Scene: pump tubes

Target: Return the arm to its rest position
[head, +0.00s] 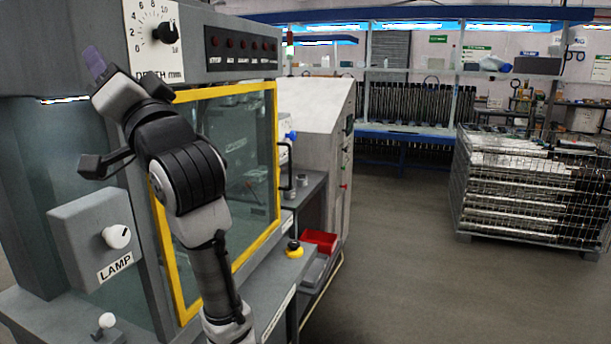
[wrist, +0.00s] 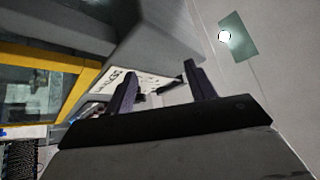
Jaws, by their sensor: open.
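My arm rises from the bottom of the head view and bends up to the left, in front of the grey machine. My gripper (head: 94,62) is raised at the upper left, beside the white depth dial plate (head: 153,35) with its black knob. Only part of its fingers shows there. In the wrist view my gripper (wrist: 160,78) has its two dark fingers apart, with nothing held between them. The dial plate (wrist: 148,82) shows beyond and between the fingers. I cannot tell the exact gap to the machine.
The machine has a yellow-framed window (head: 275,150), a lamp box (head: 90,235) and a row of red buttons (head: 240,45). A red bin (head: 320,241) sits on the bench beside it. A wire cage of tubes (head: 530,185) stands right. The floor (head: 410,260) between is clear.

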